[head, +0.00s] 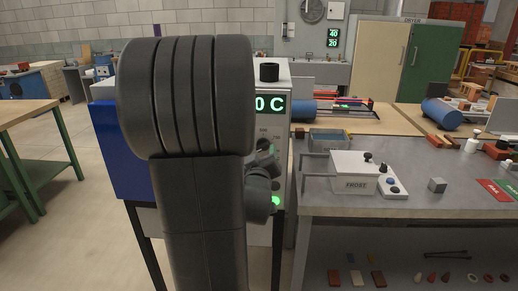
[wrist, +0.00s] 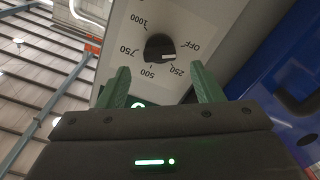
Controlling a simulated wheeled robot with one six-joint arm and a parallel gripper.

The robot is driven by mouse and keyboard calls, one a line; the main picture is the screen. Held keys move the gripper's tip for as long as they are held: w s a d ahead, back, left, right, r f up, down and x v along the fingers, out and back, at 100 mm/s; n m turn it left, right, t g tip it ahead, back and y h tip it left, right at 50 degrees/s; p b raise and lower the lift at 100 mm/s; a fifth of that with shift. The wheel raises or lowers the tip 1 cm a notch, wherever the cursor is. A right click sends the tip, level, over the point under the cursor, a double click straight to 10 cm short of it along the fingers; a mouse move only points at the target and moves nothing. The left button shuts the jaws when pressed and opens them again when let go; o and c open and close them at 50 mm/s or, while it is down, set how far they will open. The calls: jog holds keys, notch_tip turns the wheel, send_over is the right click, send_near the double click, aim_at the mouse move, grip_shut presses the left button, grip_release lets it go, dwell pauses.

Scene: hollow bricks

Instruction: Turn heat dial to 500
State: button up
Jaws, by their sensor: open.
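The heat dial (wrist: 160,47) is a round black knob on a pale panel (wrist: 185,18) in the wrist view. Its white mark sits at the lower right, near the 250 label. Around it are printed OFF, 250, 500, 750 and 1000, with 500 just below the knob. My gripper (wrist: 160,72) is open, its two green fingers apart and empty. The fingertips show below the dial, to either side of it; I cannot tell how far off the panel is.
A grey workbench (head: 440,205) stands right of the oven with a white FROST box (head: 355,172) and a small grey cube (head: 437,185). A green-legged table (head: 30,115) is at the left. The floor between that table and the oven looks clear.

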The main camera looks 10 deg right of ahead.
aim_at(262, 148)
jog(key=shift+x, duration=2)
jog(key=c, duration=1)
